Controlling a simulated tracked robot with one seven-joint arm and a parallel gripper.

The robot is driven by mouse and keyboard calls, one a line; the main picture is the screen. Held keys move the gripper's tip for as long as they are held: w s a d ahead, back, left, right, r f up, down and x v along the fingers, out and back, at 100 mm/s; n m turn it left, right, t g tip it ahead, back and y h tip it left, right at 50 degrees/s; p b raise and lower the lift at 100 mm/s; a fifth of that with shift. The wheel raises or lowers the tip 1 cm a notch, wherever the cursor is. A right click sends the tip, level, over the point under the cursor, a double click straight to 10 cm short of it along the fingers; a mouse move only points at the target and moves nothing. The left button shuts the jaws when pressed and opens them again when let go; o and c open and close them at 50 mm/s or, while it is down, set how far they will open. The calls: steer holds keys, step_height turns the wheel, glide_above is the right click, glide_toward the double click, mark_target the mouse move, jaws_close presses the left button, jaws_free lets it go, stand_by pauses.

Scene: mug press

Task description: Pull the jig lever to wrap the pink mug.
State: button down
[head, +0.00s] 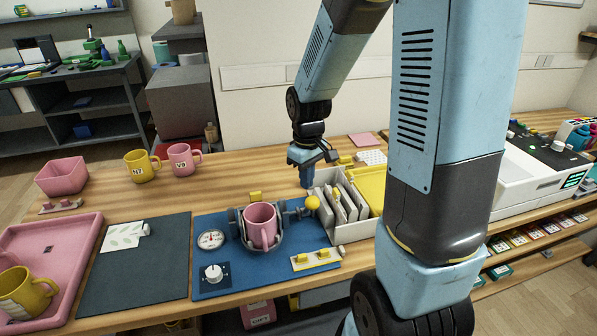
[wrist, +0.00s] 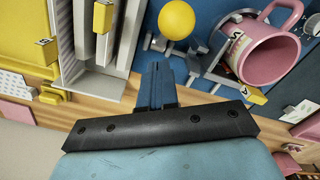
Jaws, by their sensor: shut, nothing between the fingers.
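The pink mug (head: 261,224) sits in the jig (head: 282,237) on the blue mat (head: 210,272); its open mouth faces up. The mug also shows at the upper right of the wrist view (wrist: 268,50). The jig lever ends in a yellow ball (head: 312,203), to the right of the mug; the ball is at the top of the wrist view (wrist: 176,20). My gripper (head: 306,184) is shut and empty, just above and behind the ball in the head view. In the wrist view its fingers (wrist: 157,75) point toward the ball, with a gap between them.
A white divided bin (head: 352,233) stands right of the lever, close to my gripper. A gauge (head: 211,239) and a dial (head: 214,273) are on the mat's left. A dark mat (head: 140,280) and a pink tray (head: 75,270) with a yellow mug (head: 25,292) lie further left.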

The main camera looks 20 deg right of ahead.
steer(key=shift+w+r, duration=0.15)
steer(key=shift+r, duration=0.65)
steer(key=shift+w+r, duration=0.1)
steer(key=shift+r, duration=0.7)
steer(key=s+d+r+m+t, duration=0.1)
steer(key=s+r+m+t, duration=0.4)
steer(key=s+r, duration=1.2)
steer(key=shift+d+r+m+t, duration=0.3)
steer(key=shift+d+r, duration=0.1)
steer(key=shift+r, duration=0.55)
steer(key=shift+s, duration=0.1)
